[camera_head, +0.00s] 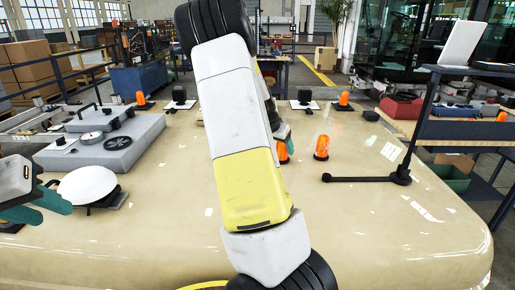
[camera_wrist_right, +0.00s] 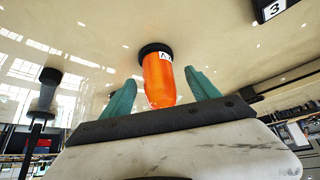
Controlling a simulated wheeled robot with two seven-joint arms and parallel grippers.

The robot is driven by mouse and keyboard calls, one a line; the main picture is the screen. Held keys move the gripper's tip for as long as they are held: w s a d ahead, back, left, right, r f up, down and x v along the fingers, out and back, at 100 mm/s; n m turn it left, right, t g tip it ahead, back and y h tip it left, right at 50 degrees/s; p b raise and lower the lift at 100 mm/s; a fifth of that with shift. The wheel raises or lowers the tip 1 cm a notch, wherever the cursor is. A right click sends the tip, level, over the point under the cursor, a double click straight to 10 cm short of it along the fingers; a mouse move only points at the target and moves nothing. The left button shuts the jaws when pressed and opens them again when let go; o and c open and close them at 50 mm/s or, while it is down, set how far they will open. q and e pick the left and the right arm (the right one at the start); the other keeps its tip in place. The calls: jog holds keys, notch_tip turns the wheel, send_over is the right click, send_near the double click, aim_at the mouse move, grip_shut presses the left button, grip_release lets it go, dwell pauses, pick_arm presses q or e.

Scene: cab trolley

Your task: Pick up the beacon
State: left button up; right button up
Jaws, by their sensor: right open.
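An orange beacon (camera_wrist_right: 158,80) with a black base and a white label stands on the beige surface in the right wrist view. My right gripper (camera_wrist_right: 161,76) is open, one teal finger on each side of the beacon's dome end, with gaps visible. In the head view an orange beacon (camera_head: 283,153) shows just below my right gripper's teal finger (camera_head: 284,132), partly hidden by my arm. Another orange beacon (camera_head: 321,148) stands to its right. My left gripper (camera_head: 40,205) is at the left edge, partly cut off, apart from the beacons; its opening is unclear.
The beige cab panel (camera_head: 400,245) is clear at the front right. A black jointed rod (camera_head: 365,179) lies right of the beacons. A grey box unit (camera_head: 105,140) and a white dome (camera_head: 87,184) are at left. More beacons (camera_head: 343,100) stand along the back edge.

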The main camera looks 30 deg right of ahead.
jog(key=x, duration=0.3)
jog(key=shift+d+f, duration=0.15)
jog(key=shift+f, duration=0.25)
jog(key=c, duration=1.4)
jog(key=shift+r, duration=0.1)
jog(key=shift+r, duration=0.45)
jog(key=v, duration=0.3)
jog(key=shift+d+r, duration=0.1)
jog(key=shift+d, duration=0.15)
jog(key=s+a, duration=0.3)
jog(key=s, duration=0.1)
jog(key=s+a+r, duration=0.1)
jog(key=s+a, duration=0.2)
jog(key=s, duration=0.1)
jog(key=s+a, duration=0.3)
jog(key=shift+s+a+r, duration=0.15)
jog(key=shift+s, duration=0.25)
